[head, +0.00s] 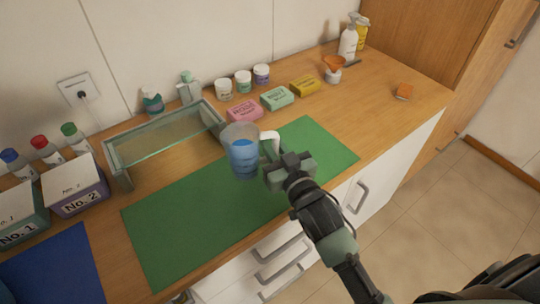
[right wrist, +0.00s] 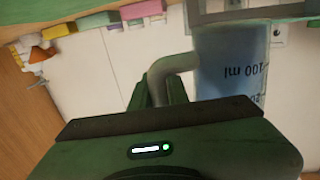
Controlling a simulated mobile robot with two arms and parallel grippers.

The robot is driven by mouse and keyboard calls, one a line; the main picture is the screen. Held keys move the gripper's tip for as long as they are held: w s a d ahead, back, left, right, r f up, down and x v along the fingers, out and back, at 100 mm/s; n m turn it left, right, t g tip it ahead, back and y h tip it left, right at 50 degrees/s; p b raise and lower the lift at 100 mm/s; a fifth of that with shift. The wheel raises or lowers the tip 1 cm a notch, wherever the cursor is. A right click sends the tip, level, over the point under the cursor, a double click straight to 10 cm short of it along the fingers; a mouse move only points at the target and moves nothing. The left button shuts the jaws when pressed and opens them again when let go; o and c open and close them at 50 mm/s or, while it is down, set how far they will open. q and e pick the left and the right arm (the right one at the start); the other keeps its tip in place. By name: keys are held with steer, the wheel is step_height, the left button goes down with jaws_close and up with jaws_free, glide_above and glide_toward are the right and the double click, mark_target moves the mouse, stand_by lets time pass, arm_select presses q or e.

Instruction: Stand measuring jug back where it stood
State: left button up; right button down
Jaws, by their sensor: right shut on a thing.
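The measuring jug (head: 242,152) is a clear cup with blue liquid and a white handle. It appears upright above the green mat (head: 170,243). In the right wrist view the jug (right wrist: 230,65) shows upside down in the picture, with "100 ml" marks on its wall. My right gripper (head: 280,163) is shut on the jug's handle, which also shows in the right wrist view (right wrist: 165,68). Whether the jug's base touches the mat cannot be told for sure. My left gripper is not in view.
A glass tank (head: 119,165) stands behind the mat, left of the jug. Soap boxes, including a pink one (head: 244,111), and several small jars line the back. Boxes No. 1 and No. 2 (head: 76,202) and a blue mat (head: 55,274) are at left. The mat's right part is clear.

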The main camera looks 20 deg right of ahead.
steer(key=shift+f, duration=2.55)
steer(key=shift+f, duration=0.2)
steer(key=c, duration=1.4)
jaws_free()
steer(key=shift+o, duration=0.2)
